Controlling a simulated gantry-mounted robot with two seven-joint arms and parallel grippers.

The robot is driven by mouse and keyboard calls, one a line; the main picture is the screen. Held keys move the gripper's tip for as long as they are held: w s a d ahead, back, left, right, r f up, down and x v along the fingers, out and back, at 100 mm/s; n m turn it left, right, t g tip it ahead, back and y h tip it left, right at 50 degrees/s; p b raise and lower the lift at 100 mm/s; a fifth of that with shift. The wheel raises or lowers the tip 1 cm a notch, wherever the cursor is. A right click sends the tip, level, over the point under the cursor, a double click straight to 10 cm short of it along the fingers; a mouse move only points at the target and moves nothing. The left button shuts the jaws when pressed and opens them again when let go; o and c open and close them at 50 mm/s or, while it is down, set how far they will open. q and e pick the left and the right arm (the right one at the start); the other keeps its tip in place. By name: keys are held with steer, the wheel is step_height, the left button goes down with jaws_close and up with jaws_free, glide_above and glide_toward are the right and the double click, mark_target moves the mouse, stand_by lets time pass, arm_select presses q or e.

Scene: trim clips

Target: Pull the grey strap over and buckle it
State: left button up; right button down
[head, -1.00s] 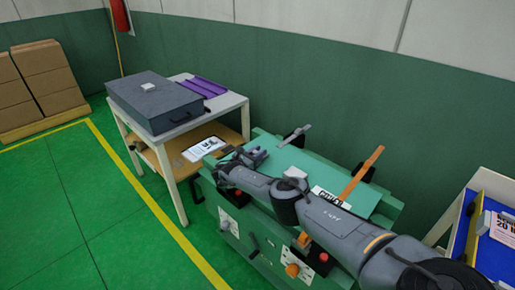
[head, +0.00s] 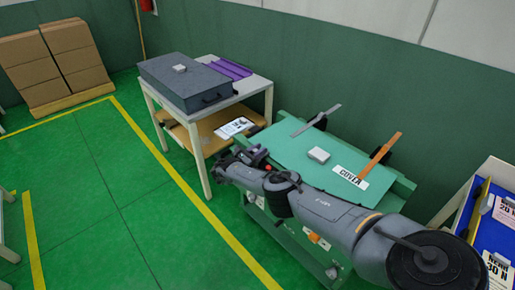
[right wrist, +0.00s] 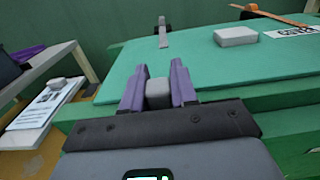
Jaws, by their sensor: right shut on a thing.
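The grey strap (head: 315,121) rises at a slant from a black mount at the far edge of the green cover (head: 300,143). It also shows in the right wrist view (right wrist: 163,32), beyond my fingers and apart from them. My right gripper (head: 254,156) is at the near left edge of the cover. In the right wrist view, its purple fingers (right wrist: 158,92) are shut on a small grey block (right wrist: 158,88); I cannot tell what the block belongs to. An orange strap (head: 380,156) stands at a slant on the cover's right side. My left gripper is not in view.
A pale grey block (head: 318,155) and a white label (head: 350,177) lie on the cover. A white table (head: 250,88) with a dark case (head: 187,82) and purple strips (head: 228,69) stands at the left. A blue board (head: 490,230) is at the right.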

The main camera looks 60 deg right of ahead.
steer(key=shift+w+a+r, duration=0.1)
steer(key=shift+w+a, duration=0.05)
steer(key=shift+a, duration=0.05)
steer(key=c, duration=1.2)
jaws_free()
steer(key=shift+o, duration=1.2)
steer(key=shift+w+a, duration=0.1)
steer(key=shift+a, duration=0.25)
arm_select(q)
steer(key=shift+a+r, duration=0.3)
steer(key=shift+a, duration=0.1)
arm_select(e)
steer(key=v, duration=1)
steer(key=shift+a, duration=0.3)
steer(key=shift+w, duration=0.15)
